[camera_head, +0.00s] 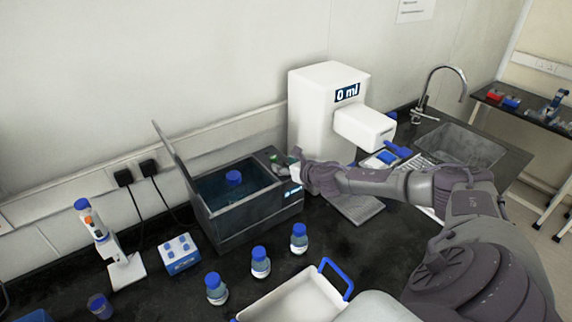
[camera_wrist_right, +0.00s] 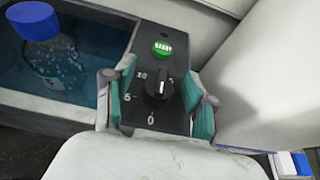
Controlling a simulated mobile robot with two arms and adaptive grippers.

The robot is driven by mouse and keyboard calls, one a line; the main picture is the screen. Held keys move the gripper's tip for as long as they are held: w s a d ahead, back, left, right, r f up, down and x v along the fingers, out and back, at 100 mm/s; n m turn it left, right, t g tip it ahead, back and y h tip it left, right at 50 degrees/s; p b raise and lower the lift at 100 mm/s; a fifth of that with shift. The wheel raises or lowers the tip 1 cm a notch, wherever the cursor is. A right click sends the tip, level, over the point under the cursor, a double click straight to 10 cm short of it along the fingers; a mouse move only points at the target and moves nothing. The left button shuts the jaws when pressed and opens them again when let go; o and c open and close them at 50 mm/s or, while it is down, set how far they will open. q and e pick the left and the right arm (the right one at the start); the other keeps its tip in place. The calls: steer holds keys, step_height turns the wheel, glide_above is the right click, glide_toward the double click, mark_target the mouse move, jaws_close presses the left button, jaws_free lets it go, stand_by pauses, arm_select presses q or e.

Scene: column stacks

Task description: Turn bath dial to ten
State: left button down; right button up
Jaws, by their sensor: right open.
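The dark water bath (camera_head: 250,219) has an open lid and a panel at its right end. In the wrist view its black dial (camera_wrist_right: 157,88) sits below a green START button (camera_wrist_right: 163,47). White marks 0, 5 and 10 run from the bottom up the left; a partly covered mark is at right. The knob's white line appears to point up, between the 10 and the right mark. My right gripper (camera_wrist_right: 156,100) is open, its teal-padded fingers on either side of the dial, apparently apart from it. In the head view this gripper (camera_head: 296,168) is at the panel. My left gripper is out of view.
A blue-capped bottle (camera_head: 234,178) stands in the bath water. A white dispenser reading 0 ml (camera_head: 322,115) stands close behind the panel. Several blue-capped bottles (camera_head: 260,262) and a white tray with blue handles (camera_head: 300,297) are in front. A sink (camera_head: 465,142) is at right.

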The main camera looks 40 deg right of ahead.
jaws_close()
